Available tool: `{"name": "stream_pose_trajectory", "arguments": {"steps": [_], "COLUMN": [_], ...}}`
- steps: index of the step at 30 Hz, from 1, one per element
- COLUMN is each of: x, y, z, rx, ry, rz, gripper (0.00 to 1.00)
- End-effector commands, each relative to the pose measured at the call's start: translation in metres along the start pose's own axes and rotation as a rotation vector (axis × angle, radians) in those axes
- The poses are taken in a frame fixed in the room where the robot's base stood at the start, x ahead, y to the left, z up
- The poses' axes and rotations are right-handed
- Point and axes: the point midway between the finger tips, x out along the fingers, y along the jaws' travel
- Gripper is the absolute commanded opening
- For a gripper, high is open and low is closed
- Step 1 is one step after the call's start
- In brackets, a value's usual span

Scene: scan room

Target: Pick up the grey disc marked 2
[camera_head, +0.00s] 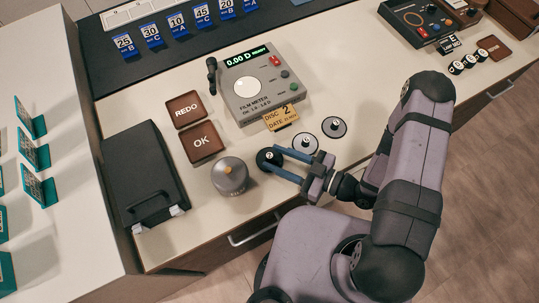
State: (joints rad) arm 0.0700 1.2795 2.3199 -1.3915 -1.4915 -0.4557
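The disc marked 2 (264,163) is a dark round disc with a small white label, lying on the pale counter in front of the film meter. My gripper (277,161) is at its right edge, with two blue fingers spread apart and pointing left. The fingertips overlap the disc's right side in the picture. I cannot tell whether they touch it or hover above it. The middle one is close to the upper finger.
The film meter (262,85) with a yellow tag (281,117) stands behind. REDO (185,109) and OK (202,142) pads and a black case (140,175) are left. The counter's front edge is close below.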

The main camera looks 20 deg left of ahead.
Motion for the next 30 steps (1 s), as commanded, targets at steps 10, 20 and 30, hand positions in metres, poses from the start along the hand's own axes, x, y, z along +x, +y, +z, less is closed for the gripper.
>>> {"name": "stream_pose_trajectory", "arguments": {"steps": [10, 20, 30], "x": [0.009, 0.0088, 0.0086], "y": [-0.0003, -0.0003, -0.0003], "z": [0.0002, 0.0002, -0.0003], "rx": [0.0, 0.0, 0.0], "ry": [0.001, 0.0, 0.0], "rz": [0.0, 0.0, 0.0], "gripper": [0.39, 0.0, 0.0]}}
